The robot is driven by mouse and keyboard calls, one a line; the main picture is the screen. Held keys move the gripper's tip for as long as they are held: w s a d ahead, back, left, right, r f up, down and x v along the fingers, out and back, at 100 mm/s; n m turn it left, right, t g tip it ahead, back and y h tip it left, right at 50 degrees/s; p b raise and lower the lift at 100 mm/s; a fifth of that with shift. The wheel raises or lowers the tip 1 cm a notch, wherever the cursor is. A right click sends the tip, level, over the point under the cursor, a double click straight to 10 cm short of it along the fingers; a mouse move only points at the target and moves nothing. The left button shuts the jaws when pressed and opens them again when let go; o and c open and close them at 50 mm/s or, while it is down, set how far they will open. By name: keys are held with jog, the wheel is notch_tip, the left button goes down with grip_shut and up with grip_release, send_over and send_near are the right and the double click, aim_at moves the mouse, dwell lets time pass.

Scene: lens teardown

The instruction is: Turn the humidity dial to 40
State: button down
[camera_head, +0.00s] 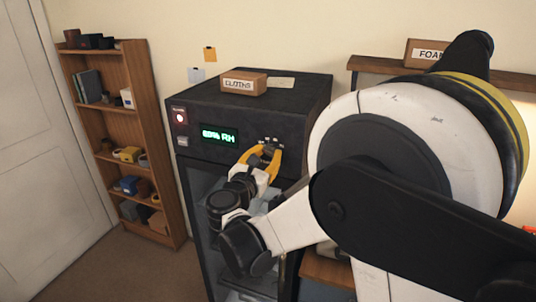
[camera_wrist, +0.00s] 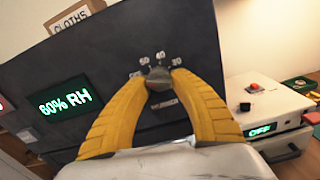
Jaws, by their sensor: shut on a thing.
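The humidity dial (camera_wrist: 158,77) is a small dark grey knob on the front panel of the black cabinet (camera_head: 290,95). In the head view my gripper (camera_head: 264,150) hides most of the dial.
A box marked CLOTHS (camera_head: 238,86) sits on the cabinet top. A wooden shelf (camera_head: 130,120) with small items stands left. A white device (camera_wrist: 262,105) with a red button is right of the cabinet. A FOAM box (camera_head: 425,53) sits on a ledge behind my arm.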

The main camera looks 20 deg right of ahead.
jog(key=m+b, duration=0.1)
jog(key=m, duration=0.2)
jog(key=shift+m+b, duration=0.3)
jog(key=shift+m, duration=0.1)
jog(key=m+b, duration=0.1)
jog(key=m, duration=0.3)
jog(key=shift+a, duration=0.1)
jog(key=m+b, duration=0.1)
jog(key=m, duration=0.4)
jog(key=shift+w+r, duration=0.1)
jog(key=shift+r+m+b, duration=0.15)
jog(key=shift+m+b, duration=0.3)
jog(key=shift+m, duration=1.85)
jog(key=c, duration=1.1)
grip_release()
jog(key=shift+o, duration=0.2)
